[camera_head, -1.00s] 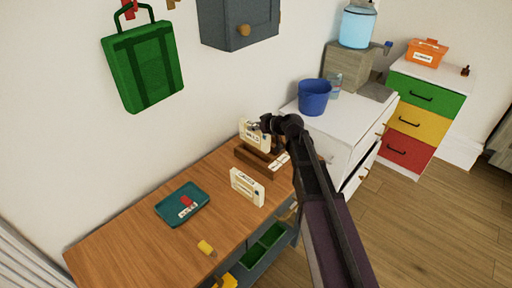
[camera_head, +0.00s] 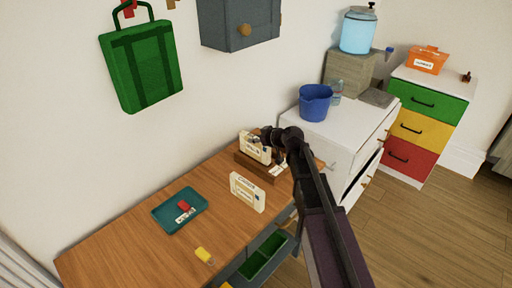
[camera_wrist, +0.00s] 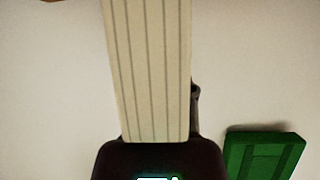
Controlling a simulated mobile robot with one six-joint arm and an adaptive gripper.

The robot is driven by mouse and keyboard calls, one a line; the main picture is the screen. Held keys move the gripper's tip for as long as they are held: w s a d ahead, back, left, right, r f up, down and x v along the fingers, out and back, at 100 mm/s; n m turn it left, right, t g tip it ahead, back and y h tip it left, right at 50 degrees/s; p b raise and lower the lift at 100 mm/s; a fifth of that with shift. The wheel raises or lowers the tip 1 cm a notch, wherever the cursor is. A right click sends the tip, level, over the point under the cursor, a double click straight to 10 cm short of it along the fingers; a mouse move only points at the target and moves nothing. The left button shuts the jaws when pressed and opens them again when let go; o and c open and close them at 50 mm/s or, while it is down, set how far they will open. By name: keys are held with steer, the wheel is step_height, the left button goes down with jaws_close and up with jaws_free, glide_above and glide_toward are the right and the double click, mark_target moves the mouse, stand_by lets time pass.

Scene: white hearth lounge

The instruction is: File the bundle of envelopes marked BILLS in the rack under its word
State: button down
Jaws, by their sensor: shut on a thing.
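A cream bundle of envelopes (camera_head: 254,148) with a label is upright at the brown wooden rack (camera_head: 256,171) on the far end of the table. The label's word is too small to read surely. My gripper (camera_head: 269,142) is shut on this bundle, at its upper right side. The bundle's lower edge is close to or inside the rack; I cannot tell which. In the wrist view the bundle's striped edge (camera_wrist: 150,65) stands between the jaws. White labels show on the rack's right part, partly hidden by my arm. A second cream bundle (camera_head: 247,192) stands upright on the table before the rack.
A teal tray (camera_head: 161,217) with a red item and a yellow block (camera_head: 204,256) lie on the wooden table (camera_head: 110,255). A blue bucket (camera_head: 315,102) stands on the white cabinet behind. A green bag (camera_head: 142,68) hangs on the wall. The table's left part is mostly clear.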

mark_target(256, 146)
steer(key=shift+f+b, duration=1.7)
steer(key=shift+f, duration=0.15)
steer(key=shift+f, duration=0.2)
steer(key=shift+c, duration=2.2)
jaws_free()
steer(key=shift+r, duration=0.1)
steer(key=shift+r, duration=0.15)
steer(key=shift+s+d+r, duration=0.15)
steer(key=p+v, duration=0.5)
steer(key=v, duration=0.6)
steer(key=shift+d+p, duration=0.25)
steer(key=shift+p, duration=0.15)
steer(key=shift+s, duration=0.1)
